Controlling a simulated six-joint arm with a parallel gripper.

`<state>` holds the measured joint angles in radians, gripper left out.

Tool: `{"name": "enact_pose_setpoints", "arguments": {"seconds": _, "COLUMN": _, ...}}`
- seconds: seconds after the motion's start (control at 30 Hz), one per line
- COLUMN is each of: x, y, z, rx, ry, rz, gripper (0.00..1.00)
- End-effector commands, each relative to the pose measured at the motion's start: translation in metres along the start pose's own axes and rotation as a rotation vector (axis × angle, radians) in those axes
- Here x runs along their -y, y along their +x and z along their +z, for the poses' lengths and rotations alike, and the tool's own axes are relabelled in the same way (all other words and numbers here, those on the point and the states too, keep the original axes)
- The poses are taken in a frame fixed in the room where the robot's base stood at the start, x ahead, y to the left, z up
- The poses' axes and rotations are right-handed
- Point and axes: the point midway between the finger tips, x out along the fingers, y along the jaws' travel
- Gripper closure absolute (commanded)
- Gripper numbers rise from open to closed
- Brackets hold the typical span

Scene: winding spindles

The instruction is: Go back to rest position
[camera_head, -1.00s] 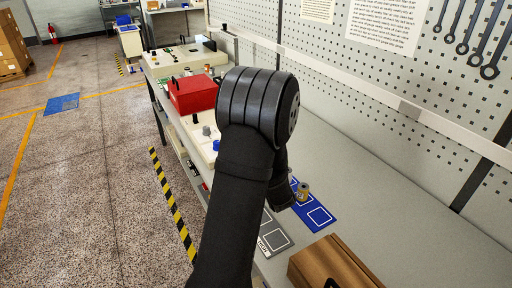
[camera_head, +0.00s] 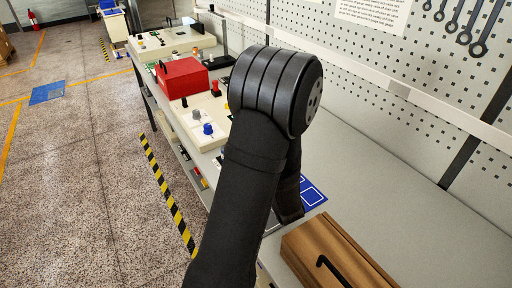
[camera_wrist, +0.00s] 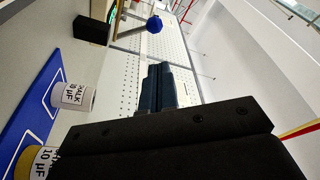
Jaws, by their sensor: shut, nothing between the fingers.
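My arm stands bent in the middle of the head view, and it hides my gripper there. In the wrist view my gripper (camera_wrist: 158,88) shows as two dark fingers closed together with nothing between them. A white spindle (camera_wrist: 73,97) with a printed 10 µF label stands on a blue mat (camera_wrist: 38,98) at the left of the wrist view. A yellow-rimmed spindle (camera_wrist: 38,160), also labelled 10 µF, is at the lower left, partly cut off by my gripper's body. Both are apart from the fingers. The mat's end (camera_head: 313,194) shows beside my arm in the head view.
A red box (camera_head: 181,77) and devices with knobs stand farther back. A pegboard wall (camera_head: 365,75) runs along the right. Bare bench (camera_head: 385,180) lies right of my arm.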

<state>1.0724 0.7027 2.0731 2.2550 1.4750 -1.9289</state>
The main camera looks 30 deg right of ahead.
Motion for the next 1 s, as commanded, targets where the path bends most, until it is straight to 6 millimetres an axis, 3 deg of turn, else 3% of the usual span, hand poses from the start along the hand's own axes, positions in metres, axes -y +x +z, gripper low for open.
{"name": "enact_pose_setpoints", "arguments": {"seconds": 0.53, "x": 0.0, "y": 0.005, "z": 0.001, "rx": 0.002, "ry": 0.0, "rz": -0.001, "gripper": 1.0}}
{"name": "enact_pose_setpoints", "arguments": {"seconds": 0.83, "x": 0.001, "y": 0.051, "z": 0.0, "rx": 0.002, "ry": 0.006, "rz": -0.001, "gripper": 1.0}}
{"name": "enact_pose_setpoints", "arguments": {"seconds": 1.0, "x": -0.006, "y": 0.061, "z": -0.009, "rx": 0.012, "ry": 0.117, "rz": 0.024, "gripper": 1.0}}
